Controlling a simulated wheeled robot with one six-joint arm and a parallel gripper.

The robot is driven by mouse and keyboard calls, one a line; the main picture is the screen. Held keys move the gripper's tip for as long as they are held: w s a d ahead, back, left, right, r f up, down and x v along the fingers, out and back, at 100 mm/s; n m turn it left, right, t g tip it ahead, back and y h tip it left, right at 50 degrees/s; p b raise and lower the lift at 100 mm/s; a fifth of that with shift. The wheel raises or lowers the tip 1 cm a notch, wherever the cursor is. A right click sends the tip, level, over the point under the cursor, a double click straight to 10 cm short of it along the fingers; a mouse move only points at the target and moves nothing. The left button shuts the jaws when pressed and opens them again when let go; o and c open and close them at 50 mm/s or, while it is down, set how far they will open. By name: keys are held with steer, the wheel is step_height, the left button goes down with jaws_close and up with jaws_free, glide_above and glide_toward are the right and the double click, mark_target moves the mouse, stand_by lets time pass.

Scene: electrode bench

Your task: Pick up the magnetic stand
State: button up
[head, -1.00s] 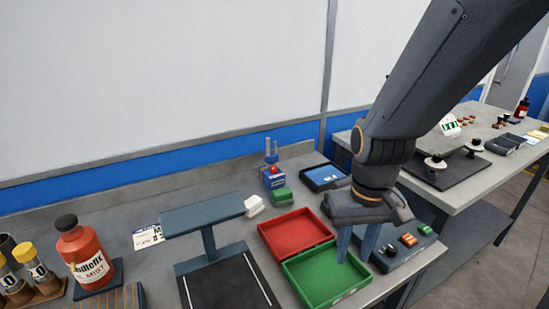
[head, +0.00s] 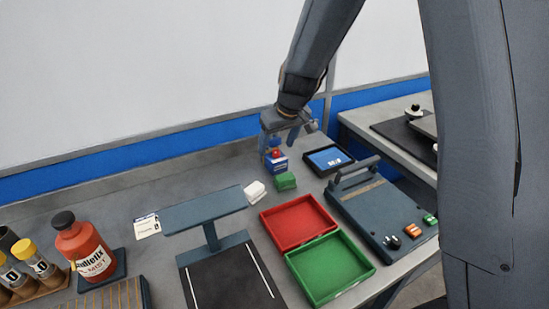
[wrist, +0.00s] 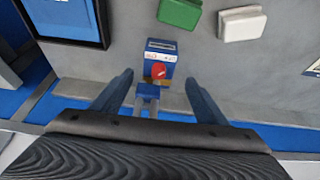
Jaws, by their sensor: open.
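The magnetic stand, a small blue block with a red knob on top (head: 276,163), stands at the back of the bench near the wall. It also shows in the wrist view (wrist: 160,58), with a blue upright part reaching toward me between the fingers. My gripper (head: 282,140) is open above and around the stand's upper part. In the wrist view my two fingers (wrist: 158,92) sit left and right of the stand, with gaps on both sides. The gripper hides much of the stand's upper part in the head view.
A green block (head: 285,181) and a white block (head: 254,192) lie close in front of the stand. A dark tablet (head: 327,160) lies to its right. Red (head: 328,229) and green (head: 363,268) trays lie nearer. The wall is close behind.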

mark_target(274, 155)
steer(key=shift+p+x, duration=0.65)
steer(key=shift+x, duration=2.95)
steer(key=shift+d, duration=0.15)
jaws_close()
steer(key=shift+w+r, duration=0.1)
